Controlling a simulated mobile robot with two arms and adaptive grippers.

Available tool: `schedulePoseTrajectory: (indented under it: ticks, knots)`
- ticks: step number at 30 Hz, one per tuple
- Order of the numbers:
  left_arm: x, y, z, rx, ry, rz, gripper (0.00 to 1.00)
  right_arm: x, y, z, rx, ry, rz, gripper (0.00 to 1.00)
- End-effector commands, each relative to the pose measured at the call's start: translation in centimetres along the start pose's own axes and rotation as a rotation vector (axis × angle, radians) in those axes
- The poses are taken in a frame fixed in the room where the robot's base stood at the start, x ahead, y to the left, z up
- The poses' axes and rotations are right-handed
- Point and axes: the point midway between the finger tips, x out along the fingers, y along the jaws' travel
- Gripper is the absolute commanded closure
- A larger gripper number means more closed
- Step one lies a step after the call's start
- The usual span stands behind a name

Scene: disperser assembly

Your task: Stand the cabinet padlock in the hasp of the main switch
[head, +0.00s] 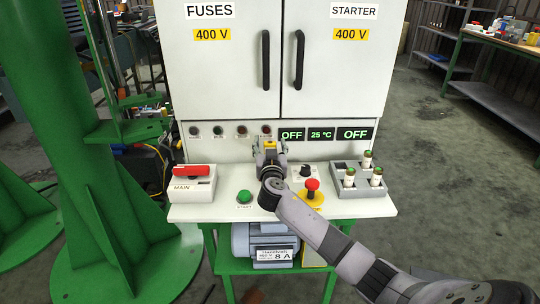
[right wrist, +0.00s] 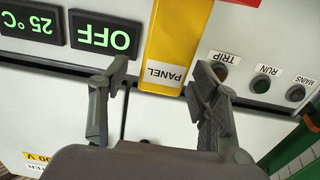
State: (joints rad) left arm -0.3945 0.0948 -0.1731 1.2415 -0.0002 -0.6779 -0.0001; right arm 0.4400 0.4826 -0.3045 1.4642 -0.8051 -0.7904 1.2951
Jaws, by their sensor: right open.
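The gripper is open, one finger on each side of the yellow body. In the head view my right gripper (head: 269,152) is at the cabinet's lower front, above the shelf, and a bit of the yellow padlock (head: 270,143) shows there. The main switch (head: 191,186), a white box with a red handle (head: 191,171), stands at the shelf's left end. Its hasp cannot be made out. My left gripper is out of view.
The shelf (head: 225,208) also holds a green START button (head: 244,196), a black knob (head: 306,172), a red mushroom button (head: 312,184) and a grey fuse tray (head: 358,186). Displays (head: 355,134) and lamps line the panel behind. A green column (head: 55,110) stands at left.

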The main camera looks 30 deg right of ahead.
Motion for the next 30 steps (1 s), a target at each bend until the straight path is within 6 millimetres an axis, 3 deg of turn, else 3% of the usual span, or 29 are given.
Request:
schedulePoseTrajectory:
  ticks: [9,30]
  knots:
    - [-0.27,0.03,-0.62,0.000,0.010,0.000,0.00,0.46,0.02,-0.01,-0.001,0.000,0.000,0.45]
    - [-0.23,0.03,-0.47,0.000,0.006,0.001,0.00,0.43,0.02,0.00,-0.001,0.000,0.000,0.91]
